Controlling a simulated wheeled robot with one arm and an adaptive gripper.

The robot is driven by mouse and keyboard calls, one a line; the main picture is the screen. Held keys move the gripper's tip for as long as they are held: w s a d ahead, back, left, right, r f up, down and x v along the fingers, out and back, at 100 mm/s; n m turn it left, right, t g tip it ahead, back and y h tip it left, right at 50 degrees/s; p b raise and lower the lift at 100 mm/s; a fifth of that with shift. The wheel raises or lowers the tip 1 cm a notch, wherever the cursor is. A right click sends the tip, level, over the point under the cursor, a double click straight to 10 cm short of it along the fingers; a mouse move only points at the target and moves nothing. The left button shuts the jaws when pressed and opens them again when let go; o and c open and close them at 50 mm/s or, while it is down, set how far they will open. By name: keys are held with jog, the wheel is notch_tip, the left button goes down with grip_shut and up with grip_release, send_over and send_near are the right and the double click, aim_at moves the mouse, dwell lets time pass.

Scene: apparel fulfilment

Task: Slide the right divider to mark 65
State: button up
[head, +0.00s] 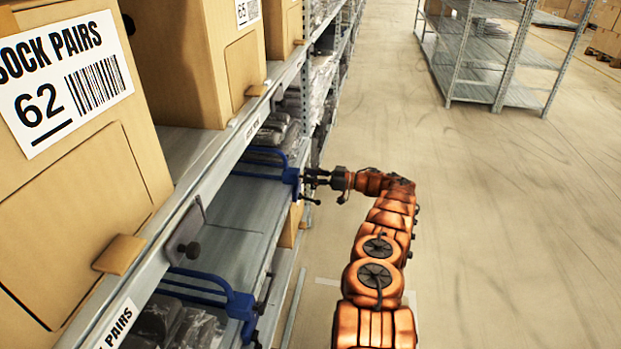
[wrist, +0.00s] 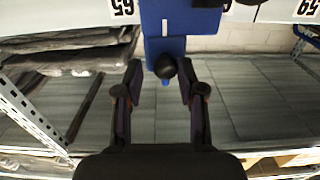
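The right divider (head: 290,175) is a blue divider at the far end of the shelf bay in the head view. In the wrist view its blue plate (wrist: 164,22) stands upright, with a round black knob (wrist: 165,67) below it. My gripper (head: 313,182) is at this divider's front. In the wrist view my gripper (wrist: 160,82) is open, with one finger on each side of the knob and gaps visible to both. A number label (wrist: 123,8) shows upside down beside the plate; its full reading against the divider is unclear.
A second blue divider (head: 238,304) is nearer, with wrapped garments (head: 185,325) beside it. Bare shelf (head: 240,215) lies between the dividers. Dark wrapped garments (wrist: 65,55) lie left of the plate in the wrist view. Cartons (head: 75,170) stand above. The aisle floor (head: 480,220) is clear.

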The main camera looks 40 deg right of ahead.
jog(key=shift+o, duration=1.2)
jog(key=shift+s, duration=0.1)
jog(key=v, duration=0.7)
jog(key=shift+s, duration=0.15)
jog(key=shift+d, duration=0.15)
